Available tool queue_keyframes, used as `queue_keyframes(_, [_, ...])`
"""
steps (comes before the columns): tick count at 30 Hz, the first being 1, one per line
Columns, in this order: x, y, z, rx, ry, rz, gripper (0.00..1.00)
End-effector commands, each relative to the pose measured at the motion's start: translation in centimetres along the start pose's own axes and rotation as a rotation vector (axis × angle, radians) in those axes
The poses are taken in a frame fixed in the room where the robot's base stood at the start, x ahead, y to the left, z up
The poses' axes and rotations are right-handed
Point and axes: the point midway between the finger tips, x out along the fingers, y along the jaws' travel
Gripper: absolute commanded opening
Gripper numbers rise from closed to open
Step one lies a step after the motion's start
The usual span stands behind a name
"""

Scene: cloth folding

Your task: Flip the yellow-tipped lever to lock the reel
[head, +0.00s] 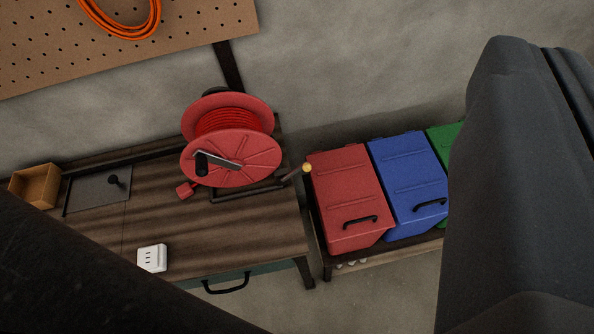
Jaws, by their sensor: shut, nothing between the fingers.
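The red cable reel (228,162) stands on the wooden workbench, left of centre, with red cable wound between its two discs and a black-handled crank on its front disc. The lever (292,177) is a short dark bar with a yellow tip (307,168). It rises tilted to the right from the right end of the reel's dark base frame (245,193), by the bench's right edge. The tip shows against the red bin's corner. My gripper's fingers do not show. Large dark shapes cover the right side and lower left corner. Nothing visible touches the lever.
Red (345,190), blue (408,175) and green (442,138) lidded bins stand right of the workbench (215,235). A white socket box (152,258), a wooden box (35,186) and a grey plate with a black knob (98,192) are on the bench. An orange cable hangs on the pegboard (200,35).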

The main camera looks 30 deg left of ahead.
Motion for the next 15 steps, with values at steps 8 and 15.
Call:
queue_keyframes(8, [8.4, -3.9, 10.0, -0.21, -0.014, 0.0, 0.0])
queue_keyframes(15, [17.0, -11.3, 26.9, -0.579, 0.011, -0.117, 0.0])
